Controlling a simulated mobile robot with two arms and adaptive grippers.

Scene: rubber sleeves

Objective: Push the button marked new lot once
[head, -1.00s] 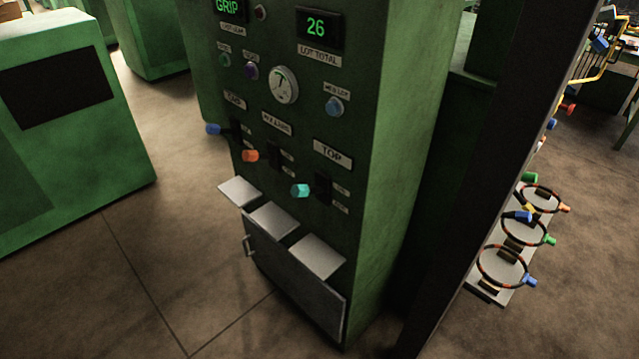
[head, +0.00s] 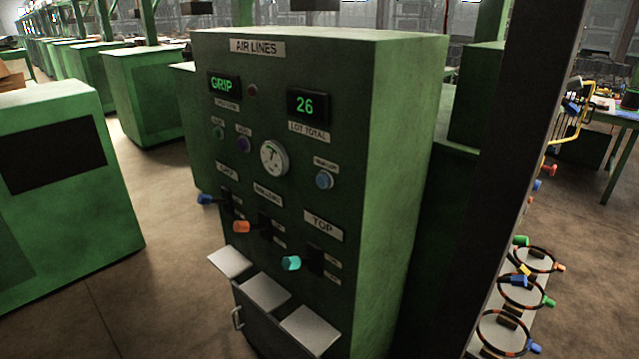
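A green control cabinet (head: 405,130) labelled AIR LINES stands in the middle of the head view. A round light-blue button (head: 324,180) sits on its front at the right, below the LOT TOTAL display (head: 311,105), which reads 26. The small label above this button is blurred now; in the earlier frame it looks like NEW LOT. A green button (head: 218,132) and a purple button (head: 243,145) sit to the left of a round white gauge (head: 274,158). Neither of my grippers is in view.
Levers with blue (head: 206,199), orange (head: 242,227) and teal (head: 291,263) knobs stick out below the buttons. Grey flaps (head: 310,331) jut out lower down. A dark post (head: 500,170) stands to the right. Open floor (head: 150,290) lies left of the cabinet.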

